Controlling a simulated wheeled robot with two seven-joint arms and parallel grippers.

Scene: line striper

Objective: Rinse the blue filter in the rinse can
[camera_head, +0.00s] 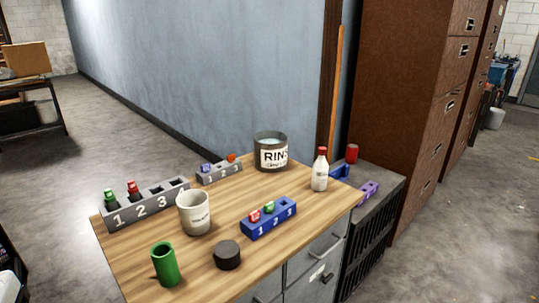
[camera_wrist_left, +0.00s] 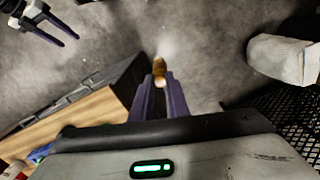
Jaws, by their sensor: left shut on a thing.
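The rinse can (camera_head: 271,157), dark grey with a white "RIN" label and liquid inside, stands at the back of the wooden table. A small blue piece (camera_head: 207,168), which may be the blue filter, sits at the 1 end of a grey numbered rack (camera_head: 222,176) left of the can. My left gripper (camera_wrist_left: 159,82) is shut on a small orange-brown piece (camera_wrist_left: 160,70), held over the floor beside the table. My right gripper (camera_wrist_left: 68,41) shows at the top left of the left wrist view, fingers apart and empty. Neither gripper shows in the head view.
The table (camera_head: 125,240) also holds a long grey rack (camera_head: 146,207) with two bottles, a white cup (camera_head: 194,213), a green cylinder (camera_head: 164,264), a black puck (camera_head: 227,255), a blue rack (camera_head: 269,222) and a red-capped white bottle (camera_head: 320,172). A dark cart (camera_head: 385,178) adjoins on the right.

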